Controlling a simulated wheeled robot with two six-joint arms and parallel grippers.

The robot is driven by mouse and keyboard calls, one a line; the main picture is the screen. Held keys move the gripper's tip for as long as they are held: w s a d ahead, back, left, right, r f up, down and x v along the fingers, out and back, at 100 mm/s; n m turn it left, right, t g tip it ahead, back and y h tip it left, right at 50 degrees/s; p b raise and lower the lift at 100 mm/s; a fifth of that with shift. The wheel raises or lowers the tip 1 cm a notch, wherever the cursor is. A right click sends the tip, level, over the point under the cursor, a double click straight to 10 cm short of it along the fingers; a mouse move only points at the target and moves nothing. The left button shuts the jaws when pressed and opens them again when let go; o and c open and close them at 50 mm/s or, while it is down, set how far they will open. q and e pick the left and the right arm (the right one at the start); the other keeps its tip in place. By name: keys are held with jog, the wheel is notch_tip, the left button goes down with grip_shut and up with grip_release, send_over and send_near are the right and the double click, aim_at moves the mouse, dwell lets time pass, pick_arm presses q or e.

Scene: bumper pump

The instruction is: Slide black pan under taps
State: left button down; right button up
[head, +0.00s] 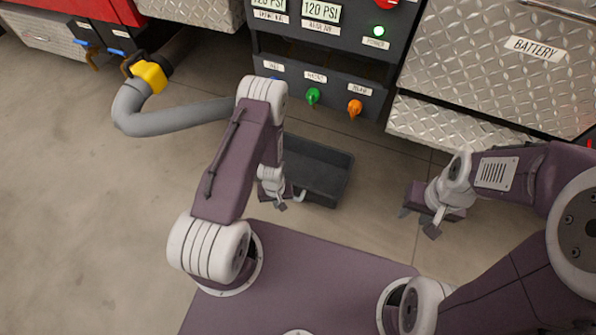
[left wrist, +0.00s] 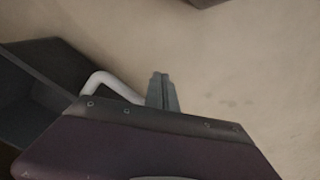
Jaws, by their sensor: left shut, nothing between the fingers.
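The black pan (head: 318,168) lies on the floor in front of the tap panel, partly hidden behind my left arm. A light handle (head: 299,195) on its near side also shows in the left wrist view (left wrist: 108,84), beside the pan's dark wall (left wrist: 22,92). My left gripper (head: 282,206) is shut and empty at the pan's near left corner; its closed fingers (left wrist: 162,92) are just beside the handle; contact is unclear. The green tap (head: 313,96) and orange tap (head: 355,108) are on the panel; the blue tap (head: 274,78) is mostly hidden. My right gripper (head: 418,223) is open and empty over the floor.
A grey hose (head: 170,121) with a yellow coupling (head: 150,76) curves out at the left. Diamond-plate cabinets (head: 500,65) stand at the right. The floor (head: 70,200) at the left is clear, and some is free between the pan and my right gripper.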

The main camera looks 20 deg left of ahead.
pick_arm(q)
jog(key=shift+w+d+f+b, duration=0.15)
jog(key=shift+w+b, duration=0.7)
jog(key=shift+w, duration=1.3)
jog(key=shift+w+d+r+b, duration=0.15)
jog(key=shift+w+b, duration=0.75)
jog(key=shift+w, duration=1.3)
jog(key=shift+w+d+f+b, duration=0.15)
jog(key=shift+w+b, duration=0.7)
jog(key=shift+w, duration=1.3)
jog(key=shift+w+d+b, duration=0.2)
jog(key=shift+w+b, duration=1.15)
jog(key=shift+w, duration=0.6)
jog(key=s+p, duration=0.3)
jog(key=shift+a, duration=0.1)
